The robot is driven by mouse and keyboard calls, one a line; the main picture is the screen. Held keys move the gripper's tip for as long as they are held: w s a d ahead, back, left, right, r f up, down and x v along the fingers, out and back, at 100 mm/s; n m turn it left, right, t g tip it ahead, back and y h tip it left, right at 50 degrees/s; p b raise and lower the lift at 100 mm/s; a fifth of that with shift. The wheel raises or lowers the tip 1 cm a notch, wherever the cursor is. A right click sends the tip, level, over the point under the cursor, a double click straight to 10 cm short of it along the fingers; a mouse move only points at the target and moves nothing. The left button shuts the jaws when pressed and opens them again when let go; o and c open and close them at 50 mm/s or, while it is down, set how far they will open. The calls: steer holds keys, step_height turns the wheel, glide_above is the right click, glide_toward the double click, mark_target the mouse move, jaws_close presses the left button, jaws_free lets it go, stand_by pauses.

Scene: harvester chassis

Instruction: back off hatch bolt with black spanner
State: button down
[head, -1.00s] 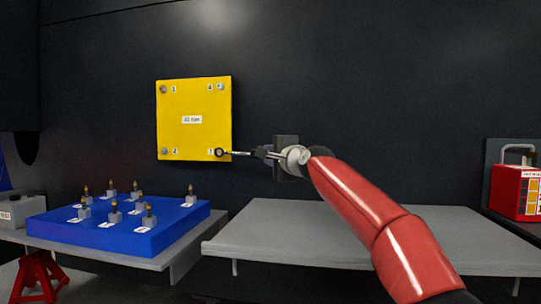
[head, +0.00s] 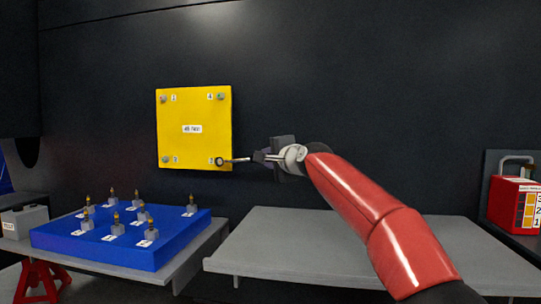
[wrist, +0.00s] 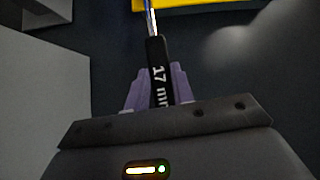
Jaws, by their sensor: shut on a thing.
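The yellow hatch (head: 194,115) is on the dark wall, with a bolt near each corner and numbered labels. The black spanner (head: 236,160) lies roughly level, its ring end at the lower right bolt (head: 219,161). From this view I cannot tell how fully the ring sits around the bolt. My gripper (head: 265,157) is to the right of the hatch and shut on the spanner's handle. In the wrist view the black handle (wrist: 158,75), marked "17" and partly hidden lettering, stands between the purple fingers; its ring end is out of that view.
A blue block (head: 120,238) with several brass-tipped fittings stands on a grey shelf at lower left. A bare grey shelf (head: 320,245) lies below my arm. A red box (head: 515,203) is at far right, a red stand (head: 42,285) at lower left.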

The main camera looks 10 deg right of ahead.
steer(key=shift+r+p, duration=0.5)
steer(key=shift+p, duration=0.15)
steer(key=shift+f, duration=0.1)
steer(key=r+n+p, duration=0.1)
steer(key=p, duration=0.2)
steer(key=a+r+g+h+p, duration=0.1)
steer(key=r+p, duration=0.1)
steer(key=p, duration=0.2)
steer(key=shift+w+r+n, duration=0.15)
steer(key=shift+n, duration=0.25)
